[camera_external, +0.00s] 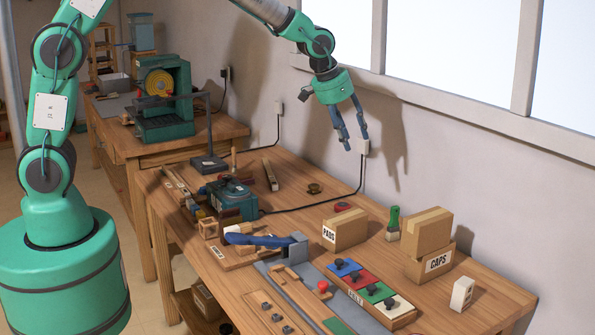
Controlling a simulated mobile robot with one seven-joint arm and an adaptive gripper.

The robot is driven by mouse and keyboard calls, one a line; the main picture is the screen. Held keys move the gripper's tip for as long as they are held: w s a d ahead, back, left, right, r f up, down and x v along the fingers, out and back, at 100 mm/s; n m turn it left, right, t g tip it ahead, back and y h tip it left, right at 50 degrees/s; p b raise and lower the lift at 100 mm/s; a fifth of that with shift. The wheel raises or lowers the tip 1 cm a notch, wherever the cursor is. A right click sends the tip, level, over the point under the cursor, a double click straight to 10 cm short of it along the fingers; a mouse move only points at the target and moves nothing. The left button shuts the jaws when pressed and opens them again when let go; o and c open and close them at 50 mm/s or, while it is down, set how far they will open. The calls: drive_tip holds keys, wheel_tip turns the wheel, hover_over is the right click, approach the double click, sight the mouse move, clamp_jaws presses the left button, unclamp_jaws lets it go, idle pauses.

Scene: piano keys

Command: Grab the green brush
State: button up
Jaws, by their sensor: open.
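A small green upright object (394,216), which looks like the green brush, stands on the workbench (460,318) near the wall. It is just left of the stacked brown boxes; its lower end is small and hard to make out. My gripper (355,143) is open and empty, with its fingers pointing down. It is high above the bench, in front of the wall, up and to the left of the green brush and clear of it.
A CAPS box (431,265) with another box on it stands right of the brush. A PADS box (345,231) stands left. A strip of coloured blocks with dark knobs (371,291) lies in front. A teal machine (230,200) and cable (330,202) are farther left.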

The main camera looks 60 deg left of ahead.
drive_tip(key=w+d+f, duration=0.2)
drive_tip(key=w+f, duration=0.2)
drive_tip(key=f, duration=0.3)
drive_tip(key=w+d+f, duration=0.3)
drive_tip(key=w+f, duration=0.1)
drive_tip(key=f, duration=0.2)
drive_tip(key=shift+w+d+f, duration=0.15)
drive_tip(key=shift+d+f, duration=0.05)
drive_tip(key=shift+f, duration=0.2)
drive_tip(key=shift+f, duration=0.1)
hover_over(397, 219)
drive_tip(key=s, duration=0.3)
drive_tip(key=shift+w+a+f+b, duration=0.1)
drive_tip(key=shift+f+b, duration=0.05)
drive_tip(key=shift+f, duration=1.15)
drive_tip(key=shift+w+a+f+b, duration=0.1)
drive_tip(key=shift+a+f+b, duration=0.05)
drive_tip(key=shift+f, duration=1.15)
drive_tip(key=shift+a+f+b, duration=0.1)
drive_tip(key=shift+f+b, duration=0.05)
drive_tip(key=shift+f, duration=1.15)
drive_tip(key=shift+b+x, duration=0.4)
drive_tip(key=shift+x, duration=2.15)
clamp_jaws()
